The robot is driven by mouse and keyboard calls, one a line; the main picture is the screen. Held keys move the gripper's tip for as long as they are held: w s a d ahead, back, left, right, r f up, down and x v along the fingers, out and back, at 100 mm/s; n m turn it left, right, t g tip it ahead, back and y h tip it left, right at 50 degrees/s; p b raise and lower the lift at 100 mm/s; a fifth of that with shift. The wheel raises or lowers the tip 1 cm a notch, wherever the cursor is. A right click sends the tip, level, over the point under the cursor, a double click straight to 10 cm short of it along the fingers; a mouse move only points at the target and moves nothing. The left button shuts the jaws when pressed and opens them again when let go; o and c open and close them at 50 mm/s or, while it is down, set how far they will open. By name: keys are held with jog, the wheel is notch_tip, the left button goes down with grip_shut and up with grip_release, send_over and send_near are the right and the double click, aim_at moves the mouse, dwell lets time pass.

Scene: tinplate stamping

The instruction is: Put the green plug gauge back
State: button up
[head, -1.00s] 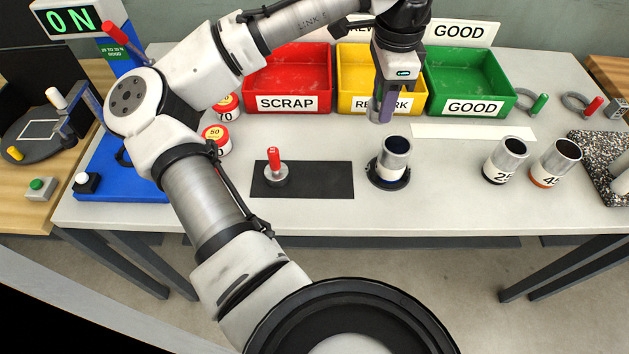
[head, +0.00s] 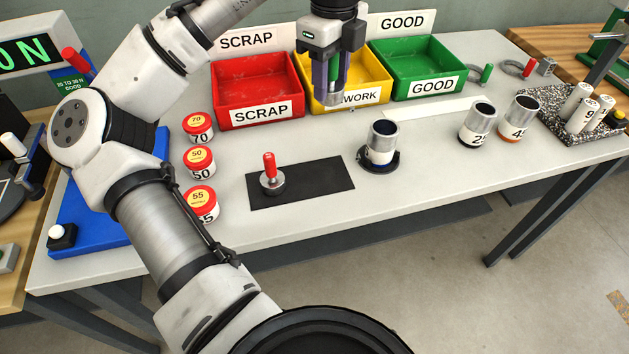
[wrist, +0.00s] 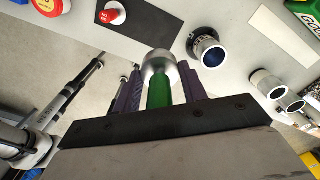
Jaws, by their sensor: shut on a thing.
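The green plug gauge, with a green handle (wrist: 159,91) and a silver metal head (wrist: 157,62), is held between the jaws in the wrist view. My gripper (head: 333,95) is shut on it and holds it in the air; in the head view it overlaps the yellow bin. A bit of the green handle shows between the fingers. The red-handled plug gauge (head: 270,172) stands upright on the left part of a black mat (head: 325,180). The right part of that mat is bare.
A grey metal cup (head: 383,138) stands on a black round base right of the mat. Red-lidded jars (head: 201,200) stand left. Red (head: 258,88), yellow (head: 374,82) and green (head: 417,68) bins line the back. Two more cups (head: 477,124) stand right.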

notch_tip(320, 180, down, 20)
jog(key=shift+r+p, duration=0.1)
jog(key=shift+p, duration=0.75)
jog(key=shift+f, duration=0.2)
jog(key=o, duration=1.2)
jog(key=shift+r, duration=0.1)
notch_tip(320, 180, up, 12)
jog(key=shift+r+b, duration=0.1)
jog(key=shift+b, duration=0.8)
